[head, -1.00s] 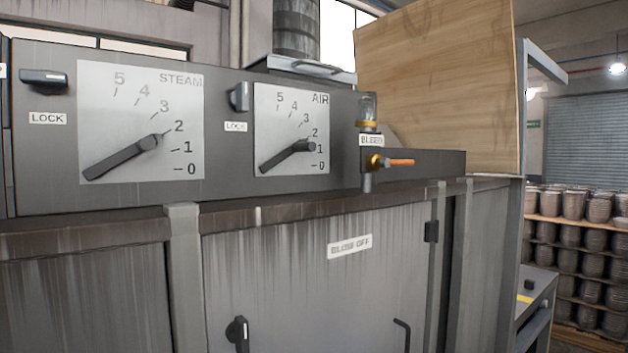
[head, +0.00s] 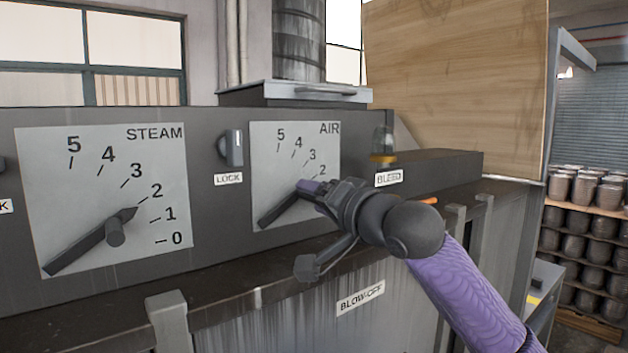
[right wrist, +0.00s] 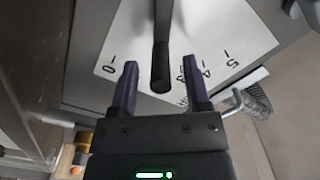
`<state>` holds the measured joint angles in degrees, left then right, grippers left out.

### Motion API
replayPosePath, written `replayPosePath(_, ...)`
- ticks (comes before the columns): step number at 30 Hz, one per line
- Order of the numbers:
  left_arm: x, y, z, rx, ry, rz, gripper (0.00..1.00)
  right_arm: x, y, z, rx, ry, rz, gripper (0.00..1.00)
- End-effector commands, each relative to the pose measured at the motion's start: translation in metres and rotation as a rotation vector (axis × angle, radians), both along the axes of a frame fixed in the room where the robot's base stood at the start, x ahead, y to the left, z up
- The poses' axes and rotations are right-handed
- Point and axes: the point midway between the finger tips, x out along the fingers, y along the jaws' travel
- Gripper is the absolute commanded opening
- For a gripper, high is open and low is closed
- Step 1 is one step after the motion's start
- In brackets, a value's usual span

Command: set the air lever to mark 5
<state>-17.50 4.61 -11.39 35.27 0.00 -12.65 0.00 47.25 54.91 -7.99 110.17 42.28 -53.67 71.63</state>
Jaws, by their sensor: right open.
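The air dial (head: 262,150) is a pale plate marked 0 to 5, with AIR at its top right. Its dark air lever (head: 280,209) slants from lower left up toward the right, where my gripper covers its end. The mark it points to is hidden. My right gripper (head: 308,187) is at the dial in the head view. In the right wrist view its purple fingers (right wrist: 157,72) are open, one each side of the lever's knob end (right wrist: 161,75), with a gap on both sides. My left gripper is not in view.
The steam dial (head: 95,165) with its own lever (head: 80,247) is to the left. A LOCK knob (head: 232,148) sits between the dials. A ledge (head: 230,287) runs below the panel.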

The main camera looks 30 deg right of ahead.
Motion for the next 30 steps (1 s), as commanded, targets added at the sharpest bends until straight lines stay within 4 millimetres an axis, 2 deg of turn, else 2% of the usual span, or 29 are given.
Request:
replayPosePath(3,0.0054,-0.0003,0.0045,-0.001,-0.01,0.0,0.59,0.0075,0.0006,0.0002,-0.002,0.001,-0.001,0.61)
replayPosePath(10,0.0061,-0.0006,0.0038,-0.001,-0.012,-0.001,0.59,0.0087,0.0008,-0.0014,-0.002,0.001,-0.001,0.61)
replayPosePath(11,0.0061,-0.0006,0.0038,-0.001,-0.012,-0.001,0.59,0.0087,0.0007,-0.0015,-0.002,0.001,-0.001,0.57)
replayPosePath(19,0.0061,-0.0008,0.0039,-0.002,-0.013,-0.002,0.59,0.0085,0.0008,-0.0013,-0.002,0.001,-0.001,0.0)
replayPosePath(30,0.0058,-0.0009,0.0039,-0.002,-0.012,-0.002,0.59,0.0084,0.0007,-0.001,-0.002,0.0,0.0,0.0)
